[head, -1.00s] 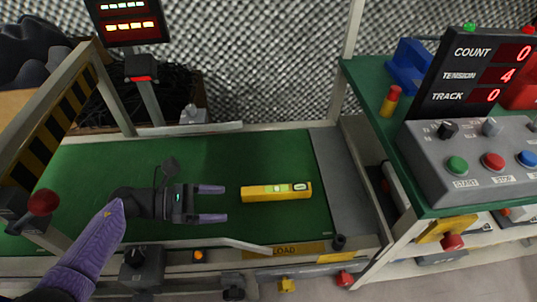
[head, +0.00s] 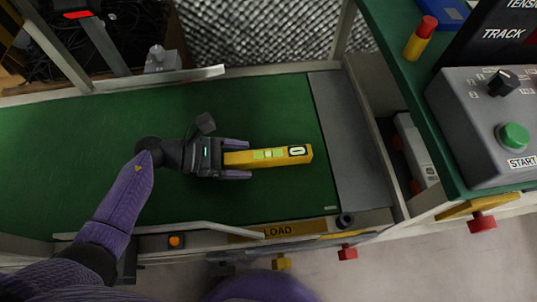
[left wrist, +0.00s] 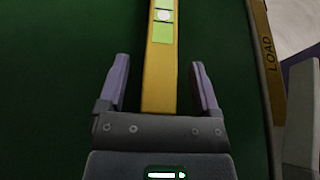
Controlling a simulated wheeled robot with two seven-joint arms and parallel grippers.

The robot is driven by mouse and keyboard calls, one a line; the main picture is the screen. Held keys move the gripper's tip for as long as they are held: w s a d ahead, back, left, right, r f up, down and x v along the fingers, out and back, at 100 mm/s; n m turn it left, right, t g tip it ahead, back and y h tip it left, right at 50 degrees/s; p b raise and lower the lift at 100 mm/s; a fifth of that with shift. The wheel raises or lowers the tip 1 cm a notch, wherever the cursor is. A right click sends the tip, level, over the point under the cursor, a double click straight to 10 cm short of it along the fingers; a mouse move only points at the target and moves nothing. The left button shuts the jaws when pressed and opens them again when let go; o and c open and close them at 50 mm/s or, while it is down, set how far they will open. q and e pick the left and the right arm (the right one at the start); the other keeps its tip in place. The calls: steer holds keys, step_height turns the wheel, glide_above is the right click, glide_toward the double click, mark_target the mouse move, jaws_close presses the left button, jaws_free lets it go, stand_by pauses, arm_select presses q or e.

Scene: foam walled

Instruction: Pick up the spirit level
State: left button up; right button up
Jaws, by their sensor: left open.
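The yellow spirit level (head: 285,154) lies flat on the green conveyor belt in the head view, its green vial windows facing up. My left gripper (head: 243,159) comes in from the left, with its two purple fingers on either side of the level's left end. The left wrist view shows the level (left wrist: 160,75) running between the open fingers of the gripper (left wrist: 160,85), with a gap on both sides. The level's near end meets the edge of the palm in that picture; I cannot tell whether they touch. My right gripper is not in view.
The green belt (head: 90,150) is clear around the level. A rail (head: 190,228) and a LOAD label (head: 290,229) edge the near side. A grey control box (head: 485,125) stands on a green bench at the right, beside a red-and-yellow cylinder (head: 420,38).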

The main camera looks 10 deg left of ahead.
arm_select(q)
jaws_close()
stand_by(0.3)
